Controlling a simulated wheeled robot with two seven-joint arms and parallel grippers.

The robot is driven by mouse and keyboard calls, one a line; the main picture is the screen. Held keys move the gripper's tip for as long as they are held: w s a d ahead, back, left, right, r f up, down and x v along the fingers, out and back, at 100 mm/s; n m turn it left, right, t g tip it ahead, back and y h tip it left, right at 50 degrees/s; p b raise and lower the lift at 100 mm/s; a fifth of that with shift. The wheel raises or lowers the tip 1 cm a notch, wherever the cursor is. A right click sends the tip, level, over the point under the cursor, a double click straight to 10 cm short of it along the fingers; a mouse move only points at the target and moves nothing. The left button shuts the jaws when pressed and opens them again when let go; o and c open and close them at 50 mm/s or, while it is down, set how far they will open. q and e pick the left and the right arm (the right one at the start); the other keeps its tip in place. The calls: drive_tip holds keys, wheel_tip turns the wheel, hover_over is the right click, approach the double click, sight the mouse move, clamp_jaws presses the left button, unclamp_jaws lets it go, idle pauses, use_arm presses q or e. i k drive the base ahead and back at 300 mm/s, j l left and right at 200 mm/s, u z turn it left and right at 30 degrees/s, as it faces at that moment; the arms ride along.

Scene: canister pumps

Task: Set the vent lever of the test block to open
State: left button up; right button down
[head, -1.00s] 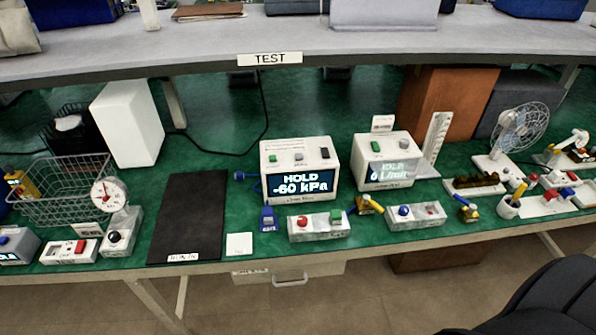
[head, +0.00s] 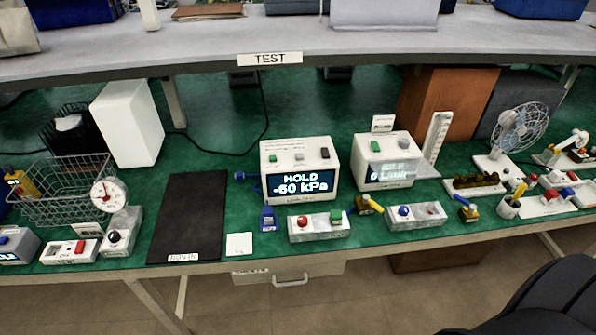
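Under the TEST sign (head: 269,58), a grey block (head: 320,231) with a red knob (head: 303,220) and a green part (head: 336,215) sits at the bench front. A small yellow-handled fitting (head: 369,204) is at its right end. A second grey block (head: 416,217) with a blue knob (head: 404,210) stands to the right, with another yellow-handled fitting (head: 467,207) at its end. Which part is the vent lever, and how it is set, I cannot tell. The white meter (head: 300,159) behind reads HOLD, -60 kPa. Neither gripper is in view.
A black mat (head: 188,215) and a white card (head: 239,244) lie left of the blocks. A wire basket (head: 62,190), a gauge (head: 109,194) and small boxes crowd the left. A fan (head: 520,128) and a second meter (head: 386,160) stand right. A dark chair (head: 550,300) is at bottom right.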

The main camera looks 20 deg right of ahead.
sight(366, 197)
drive_tip(key=z, duration=1.3)
